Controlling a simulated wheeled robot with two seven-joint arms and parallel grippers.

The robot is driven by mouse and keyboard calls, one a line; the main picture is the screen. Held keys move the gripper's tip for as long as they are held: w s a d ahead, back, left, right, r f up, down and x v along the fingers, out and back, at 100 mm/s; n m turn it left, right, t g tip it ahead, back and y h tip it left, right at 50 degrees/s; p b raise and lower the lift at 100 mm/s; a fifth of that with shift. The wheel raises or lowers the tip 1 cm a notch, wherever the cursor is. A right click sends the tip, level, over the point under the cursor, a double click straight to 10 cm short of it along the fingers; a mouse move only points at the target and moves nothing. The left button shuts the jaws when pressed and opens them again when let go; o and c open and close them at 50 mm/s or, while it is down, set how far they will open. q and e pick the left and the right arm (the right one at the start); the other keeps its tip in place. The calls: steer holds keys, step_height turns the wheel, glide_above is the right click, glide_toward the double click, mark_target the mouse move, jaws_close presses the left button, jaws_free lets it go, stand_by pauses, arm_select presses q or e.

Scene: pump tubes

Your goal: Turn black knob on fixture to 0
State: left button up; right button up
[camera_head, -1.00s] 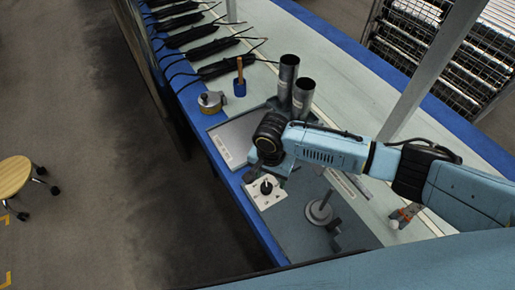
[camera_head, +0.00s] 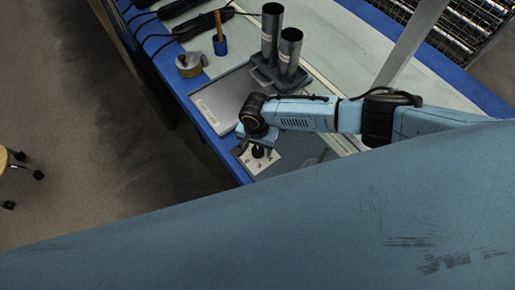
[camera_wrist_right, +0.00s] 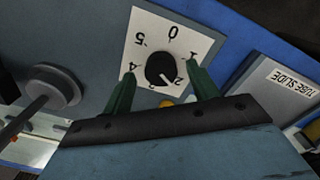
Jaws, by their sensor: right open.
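The black knob (camera_wrist_right: 162,70) sits on a white dial plate (camera_wrist_right: 150,28) on the fixture. A white mark on the knob points to the lower right, away from 0. My right gripper (camera_wrist_right: 161,72) is open, its green fingers on either side of the knob; I cannot tell whether they touch it. In the head view the knob (camera_head: 257,151) and plate (camera_head: 276,160) lie just below my right gripper (camera_head: 256,142). My left gripper is not in view.
A grey tray (camera_head: 217,99) lies beyond the dial, with two metal tubes (camera_head: 271,32) in a holder beside it. The wrist view shows a grey round post (camera_wrist_right: 55,88) and a "TUBE SLIDE" label (camera_wrist_right: 291,82).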

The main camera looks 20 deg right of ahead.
steer(key=shift+f, duration=0.5)
